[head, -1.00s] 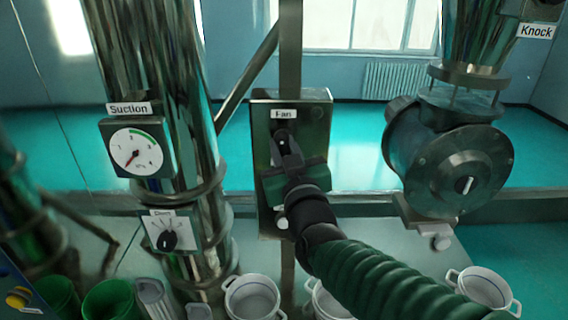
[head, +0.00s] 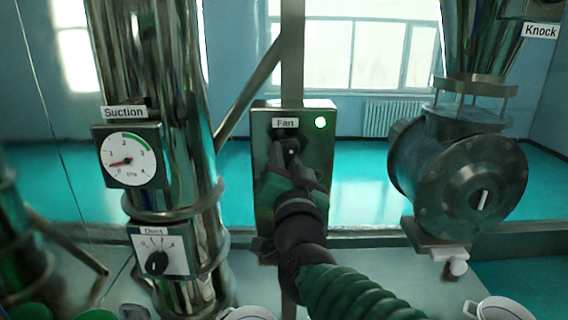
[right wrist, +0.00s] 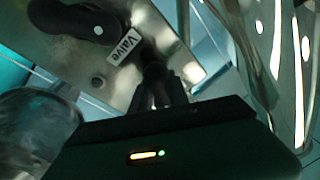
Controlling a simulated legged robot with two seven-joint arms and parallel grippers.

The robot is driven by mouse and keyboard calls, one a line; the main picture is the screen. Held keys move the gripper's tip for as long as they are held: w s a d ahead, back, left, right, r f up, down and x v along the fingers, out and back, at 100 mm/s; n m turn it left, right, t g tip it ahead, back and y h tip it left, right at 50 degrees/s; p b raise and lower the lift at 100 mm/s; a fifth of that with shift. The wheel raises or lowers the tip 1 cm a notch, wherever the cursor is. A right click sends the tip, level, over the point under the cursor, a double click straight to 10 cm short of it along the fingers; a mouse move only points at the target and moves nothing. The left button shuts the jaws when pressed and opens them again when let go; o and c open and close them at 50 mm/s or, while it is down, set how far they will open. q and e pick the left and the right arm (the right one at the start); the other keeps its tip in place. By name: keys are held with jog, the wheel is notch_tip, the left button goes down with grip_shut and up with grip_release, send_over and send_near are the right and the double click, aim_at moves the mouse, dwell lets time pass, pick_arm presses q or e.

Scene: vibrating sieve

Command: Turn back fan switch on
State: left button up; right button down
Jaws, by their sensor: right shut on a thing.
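The fan box (head: 318,185) is a metal panel on a post in the middle of the head view, labelled "Fan" (head: 285,123). A round light (head: 320,122) at its upper right glows green-white. My right gripper (head: 287,148) is at the fan switch just below the label, shut on it. The gripper mostly hides the switch. My left gripper is not in view.
A steel pipe at left carries the suction gauge (head: 130,155) and a duct dial (head: 157,262). A round metal housing (head: 470,180) stands at right, below the "Knock" label (head: 540,31). A diagonal brace (head: 250,90) runs behind the fan box.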

jog(key=shift+d+r, duration=0.1)
jog(key=shift+r, duration=0.2)
jog(key=c, duration=1.3)
grip_release()
jog(key=shift+f, duration=0.2)
jog(key=shift+s+f, duration=0.1)
jog(key=shift+s, duration=0.05)
jog(key=p+v, duration=0.9)
jog(key=v, duration=0.7)
jog(key=shift+s+f, duration=0.1)
jog(key=shift+s, duration=0.2)
